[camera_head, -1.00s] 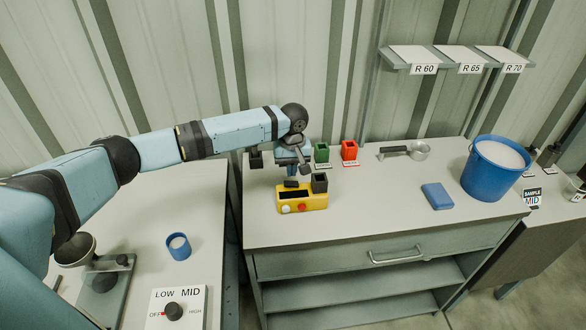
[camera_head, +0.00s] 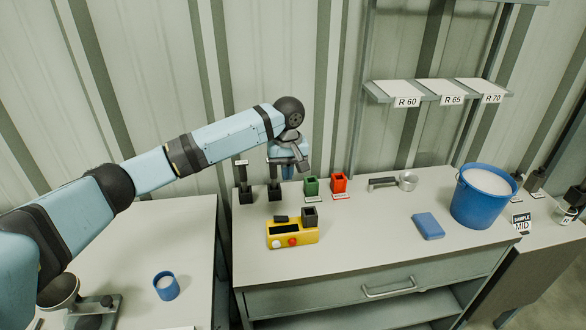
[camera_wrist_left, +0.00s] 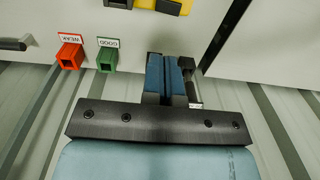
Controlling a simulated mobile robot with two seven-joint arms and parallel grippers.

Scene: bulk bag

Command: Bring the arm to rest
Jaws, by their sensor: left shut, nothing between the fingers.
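My left arm reaches in from the left over the counter. My left gripper (camera_head: 287,172) is shut and empty, above the back part of the counter behind the yellow box. Its closed blue finger pads (camera_wrist_left: 164,75) show side by side in the left wrist view. The yellow box (camera_head: 292,234), with a dark display, a white and a red button and a dark cup (camera_head: 310,216) on top, stands apart below the gripper. My right gripper is not in view.
A green cup (camera_head: 311,186) and a red cup (camera_head: 339,182) stand near the gripper, with dark upright tools (camera_head: 245,192) to its left. A metal scoop (camera_head: 408,181), blue block (camera_head: 428,226) and blue bucket (camera_head: 480,205) are further right. The counter's front middle is clear.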

